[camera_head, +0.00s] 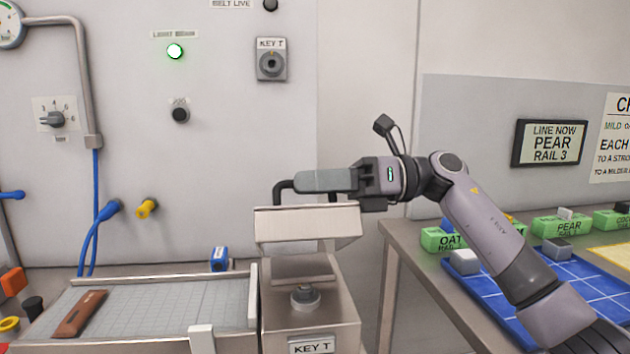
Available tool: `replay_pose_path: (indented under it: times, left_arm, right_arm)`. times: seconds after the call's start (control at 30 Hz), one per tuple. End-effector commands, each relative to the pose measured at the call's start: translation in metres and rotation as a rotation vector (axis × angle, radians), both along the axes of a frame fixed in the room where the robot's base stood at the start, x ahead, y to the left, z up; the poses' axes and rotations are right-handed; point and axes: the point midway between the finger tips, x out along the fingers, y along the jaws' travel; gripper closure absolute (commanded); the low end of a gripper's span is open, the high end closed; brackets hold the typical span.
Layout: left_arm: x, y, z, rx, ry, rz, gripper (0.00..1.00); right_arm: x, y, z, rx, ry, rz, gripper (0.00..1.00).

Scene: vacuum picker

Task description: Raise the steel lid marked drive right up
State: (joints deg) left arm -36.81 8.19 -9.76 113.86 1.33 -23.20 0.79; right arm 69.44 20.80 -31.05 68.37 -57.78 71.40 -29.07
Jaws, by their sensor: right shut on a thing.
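A steel lid (308,226) stands above a steel box (345,318) in the middle of the view. The lid is tilted up, and a round grey knob (304,296) shows below it. The box front carries a plate reading KEY T; I see no readable "drive" mark on the lid. A dark bar handle (281,192) rises from the lid. My right gripper (318,181) reaches in from the right and is shut on this handle; its fingers hide most of the bar. My left gripper is not in view.
A conveyor bed (165,308) with a brown block (80,313) lies left of the box. To the right, a table (405,240) holds a blue tray (590,282) and green labelled blocks (562,226). A wall panel with a key switch (271,62) stands behind.

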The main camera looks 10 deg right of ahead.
Motion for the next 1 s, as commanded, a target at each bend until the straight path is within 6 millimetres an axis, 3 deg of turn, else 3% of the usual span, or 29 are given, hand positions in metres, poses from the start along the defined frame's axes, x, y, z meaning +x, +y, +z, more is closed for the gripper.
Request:
replay_pose_path:
  times: [0.03,0.07,0.1,0.13,0.47,0.8,1.0]
  left_arm:
    - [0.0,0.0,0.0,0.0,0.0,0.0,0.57]
    - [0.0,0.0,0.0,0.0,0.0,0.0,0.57]
    - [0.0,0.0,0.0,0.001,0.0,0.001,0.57]
    - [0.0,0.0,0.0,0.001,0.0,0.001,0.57]
    - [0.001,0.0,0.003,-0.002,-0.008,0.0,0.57]
    - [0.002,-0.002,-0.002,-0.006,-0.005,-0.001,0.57]
    - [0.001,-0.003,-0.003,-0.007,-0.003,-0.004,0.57]
  right_arm:
    - [0.002,-0.001,-0.002,-0.002,0.002,-0.005,1.0]
    - [0.002,-0.001,-0.002,-0.002,0.002,-0.005,0.8]
    - [0.002,-0.001,-0.002,-0.002,0.002,-0.005,0.66]
    - [0.002,-0.001,-0.002,-0.002,0.002,-0.005,0.62]
    - [0.001,-0.004,-0.001,-0.002,0.0,-0.004,0.62]
    - [0.001,-0.055,-0.002,-0.002,0.001,-0.007,0.62]
    - [0.001,-0.072,-0.001,-0.001,0.001,-0.005,0.62]
